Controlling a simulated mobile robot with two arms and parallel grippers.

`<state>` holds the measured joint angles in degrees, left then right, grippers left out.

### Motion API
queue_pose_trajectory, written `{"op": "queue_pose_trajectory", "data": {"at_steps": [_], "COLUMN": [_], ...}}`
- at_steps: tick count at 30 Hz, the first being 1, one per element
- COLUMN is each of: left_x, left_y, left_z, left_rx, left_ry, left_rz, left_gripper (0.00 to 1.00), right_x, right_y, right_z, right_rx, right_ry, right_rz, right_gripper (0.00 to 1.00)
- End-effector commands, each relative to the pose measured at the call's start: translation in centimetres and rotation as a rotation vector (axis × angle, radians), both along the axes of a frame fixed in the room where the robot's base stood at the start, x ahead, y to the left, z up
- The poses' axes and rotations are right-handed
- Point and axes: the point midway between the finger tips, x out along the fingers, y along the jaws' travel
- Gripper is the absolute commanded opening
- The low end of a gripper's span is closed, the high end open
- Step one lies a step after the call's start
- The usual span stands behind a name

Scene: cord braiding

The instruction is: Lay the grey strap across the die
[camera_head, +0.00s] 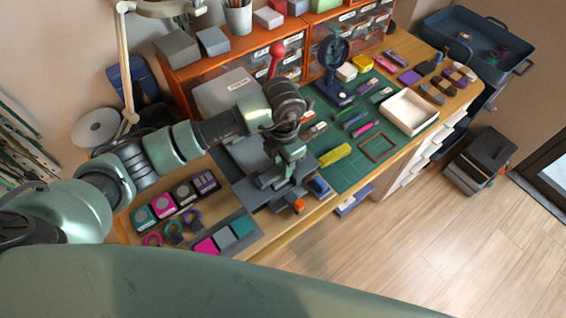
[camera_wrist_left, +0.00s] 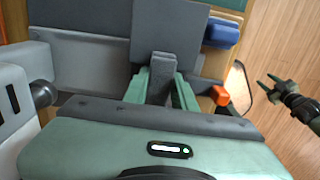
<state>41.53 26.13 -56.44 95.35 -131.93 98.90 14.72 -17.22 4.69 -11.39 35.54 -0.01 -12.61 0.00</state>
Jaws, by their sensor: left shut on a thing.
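My left gripper (camera_head: 286,172) is above the grey machine (camera_head: 240,155) at the front of the bench. In the left wrist view its two green fingers (camera_wrist_left: 161,92) are shut on a grey strap (camera_wrist_left: 162,66), a short flat piece that points away from the palm over a dark grey plate (camera_wrist_left: 180,30). I cannot tell which part of the machine is the die, or whether the strap touches it. In the left wrist view my right gripper (camera_wrist_left: 267,83) is open and empty, out over the floor at the right.
An orange knob (camera_head: 299,205) and a blue item (camera_head: 318,187) are at the machine's front edge. Coloured blocks and rings lie at the left. A green mat (camera_head: 345,175) with tools and a white tray (camera_head: 409,111) lie to the right. Orange drawers (camera_head: 180,75) stand behind.

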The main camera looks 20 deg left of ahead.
Motion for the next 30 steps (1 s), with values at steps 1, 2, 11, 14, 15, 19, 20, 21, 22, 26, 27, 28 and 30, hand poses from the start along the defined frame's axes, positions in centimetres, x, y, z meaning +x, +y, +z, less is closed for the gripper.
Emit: {"op": "queue_pose_trajectory", "data": {"at_steps": [1,2,11,14,15,19,20,21,22,26,27,28,30], "left_x": [0.0,0.0,0.0,0.0,0.0,0.0,0.0,0.0,0.1,0.1,0.2,0.2,0.2], "left_y": [0.0,0.0,0.0,0.0,0.0,0.0,0.0,0.0,0.0,0.0,0.1,0.0,0.0], "left_z": [-0.1,-0.1,0.0,0.0,0.0,-0.1,0.0,0.1,0.3,1.8,2.5,3.1,4.3], "left_rx": [0.001,0.001,0.000,0.000,0.000,0.000,0.000,0.000,0.000,-0.001,0.001,-0.001,-0.001], "left_ry": [-0.001,-0.001,0.000,0.000,0.000,0.000,0.000,-0.001,-0.001,-0.004,-0.006,-0.006,-0.006], "left_rz": [0.000,0.000,0.000,0.000,0.000,0.000,0.000,0.000,0.000,-0.002,-0.001,-0.001,-0.001], "left_gripper": [0.00,0.00,0.52,0.52,0.52,0.52,0.52,0.52,0.52,0.52,0.52,0.52,0.52], "right_x": [0.0,0.0,0.0,0.0,0.0,0.0,0.0,0.0,0.0,0.0,0.0,0.0,0.0], "right_y": [0.1,0.1,0.5,0.5,0.5,0.5,0.5,0.4,0.4,0.4,0.4,0.4,0.4], "right_z": [-0.1,-0.1,-0.1,-0.1,-0.1,-0.1,-0.1,-0.1,-0.2,-0.6,-0.7,-0.8,-1.1], "right_rx": [0.001,0.001,0.005,0.005,0.005,0.005,0.005,0.005,0.005,0.005,0.005,0.005,0.005], "right_ry": [0.000,0.000,0.000,0.000,0.000,0.000,0.000,0.000,0.000,0.000,0.000,0.000,0.000], "right_rz": [0.000,0.000,0.000,0.000,0.000,0.000,0.000,0.000,0.000,0.000,0.000,0.000,0.000], "right_gripper": [0.42,0.42,0.42,0.42,0.42,0.42,0.42,0.42,0.42,0.42,0.42,0.42,0.42]}}
